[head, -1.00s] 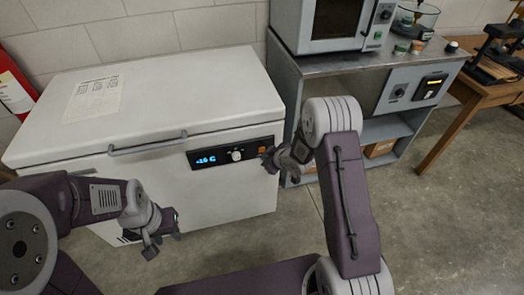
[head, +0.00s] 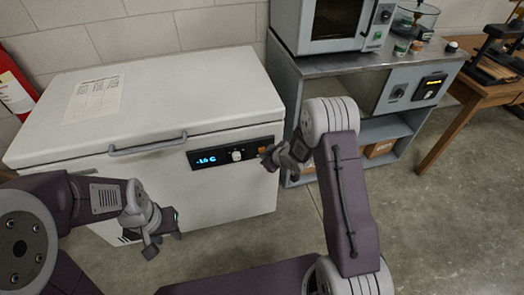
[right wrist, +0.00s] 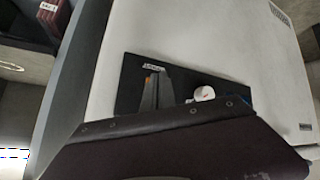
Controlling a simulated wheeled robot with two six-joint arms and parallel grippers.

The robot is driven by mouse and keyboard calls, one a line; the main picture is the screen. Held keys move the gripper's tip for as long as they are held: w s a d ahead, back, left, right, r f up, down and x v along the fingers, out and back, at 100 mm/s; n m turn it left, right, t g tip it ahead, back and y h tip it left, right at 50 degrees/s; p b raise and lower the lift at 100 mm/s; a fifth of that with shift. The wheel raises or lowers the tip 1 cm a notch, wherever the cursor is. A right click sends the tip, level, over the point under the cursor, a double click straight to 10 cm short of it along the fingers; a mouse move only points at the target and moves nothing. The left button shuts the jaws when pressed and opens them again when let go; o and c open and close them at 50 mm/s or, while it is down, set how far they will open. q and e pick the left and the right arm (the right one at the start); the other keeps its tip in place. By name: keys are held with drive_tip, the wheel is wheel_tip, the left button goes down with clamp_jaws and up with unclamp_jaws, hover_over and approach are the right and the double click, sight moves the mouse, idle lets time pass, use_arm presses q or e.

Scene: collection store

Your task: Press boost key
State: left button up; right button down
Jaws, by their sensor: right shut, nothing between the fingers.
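The white chest freezer (head: 215,205) has a black control panel (head: 222,157) on its front, with a lit blue display (head: 206,160) and a round white knob (head: 236,155). A small orange key (head: 263,149) is at the panel's right end, partly covered by my right gripper (head: 267,161). That gripper is shut and empty, its tips at the key; I cannot tell whether they touch it. The right wrist view shows the fingers (right wrist: 156,91) over the dark panel (right wrist: 128,82), beside the knob (right wrist: 204,93). My left gripper (head: 161,234) is open and empty before the freezer's front.
The freezer's lid is shut, with a handle (head: 148,147) at its front edge and a paper sheet (head: 94,99) on top. A metal bench (head: 345,62) carrying a microwave-like appliance (head: 335,24) stands at the right. The floor (head: 440,220) at the right is clear.

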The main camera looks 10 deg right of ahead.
drive_tip(key=shift+w, duration=0.45)
idle(0.4)
idle(0.3)
drive_tip(key=shift+s, duration=0.85)
drive_tip(key=s+b, duration=0.1)
drive_tip(key=s, duration=0.4)
drive_tip(key=shift+d, duration=0.1)
idle(0.5)
